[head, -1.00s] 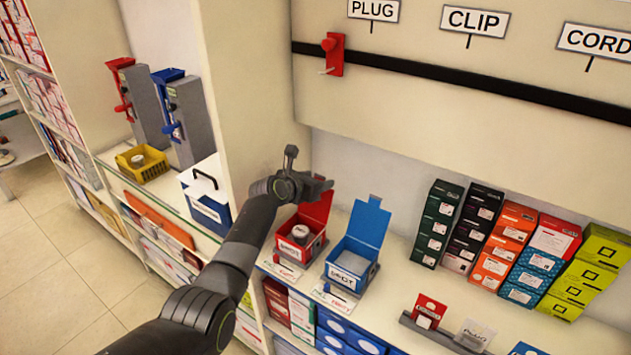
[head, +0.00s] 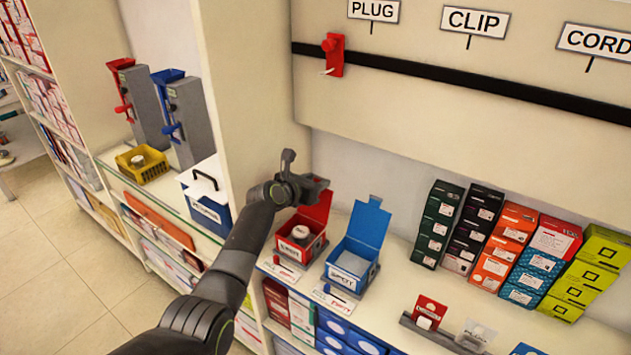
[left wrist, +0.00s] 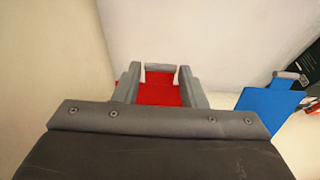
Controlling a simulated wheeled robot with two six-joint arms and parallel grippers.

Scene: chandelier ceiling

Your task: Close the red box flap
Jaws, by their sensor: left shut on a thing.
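The red box (head: 302,243) stands on the shelf with a round grey-white item inside. Its red flap (head: 319,207) stands raised at the back of the box. My left gripper (head: 319,184) is at the upper edge of this flap, shut on it, and partly hides it. In the left wrist view, the red flap (left wrist: 158,93) shows between the two grey fingers of the left gripper (left wrist: 159,76). My right gripper is not in view.
A blue box (head: 350,268) with its flap raised stands close to the right of the red box. A wall pillar (head: 250,90) is behind and left. Stacked cartons (head: 505,240) stand further right; shelf between is clear.

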